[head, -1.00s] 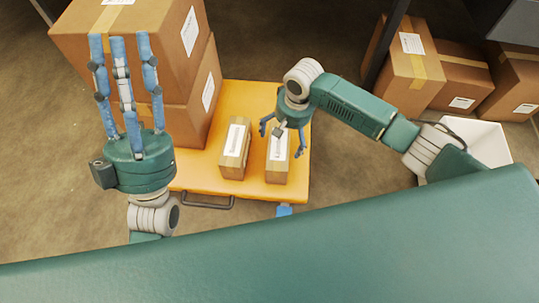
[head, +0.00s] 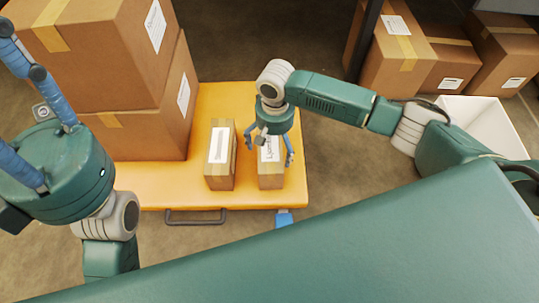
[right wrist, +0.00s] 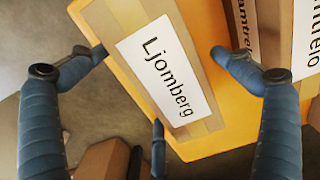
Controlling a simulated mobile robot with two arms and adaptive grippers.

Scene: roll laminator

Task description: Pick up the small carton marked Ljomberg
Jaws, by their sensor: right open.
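The small carton marked Ljomberg (head: 271,181) stands on the yellow-orange cart, the right one of two small cartons. Its white label reads "Ljomberg" in the right wrist view (right wrist: 167,77). My right gripper (head: 270,158) is open directly above this carton, its fingers spread around the top. In the right wrist view, the blue fingers (right wrist: 158,76) frame the label; I cannot tell whether they touch the carton. My left gripper (head: 40,110) is open and empty at the left edge, its fingers pointing up and partly cut off.
Another small carton (head: 220,172) stands just left, a narrow gap away. Large stacked boxes (head: 150,130) fill the left of the cart (head: 250,196). More boxes (head: 395,65) and a white bin (head: 490,115) are at the right. A cart handle (head: 195,221) projects at the front.

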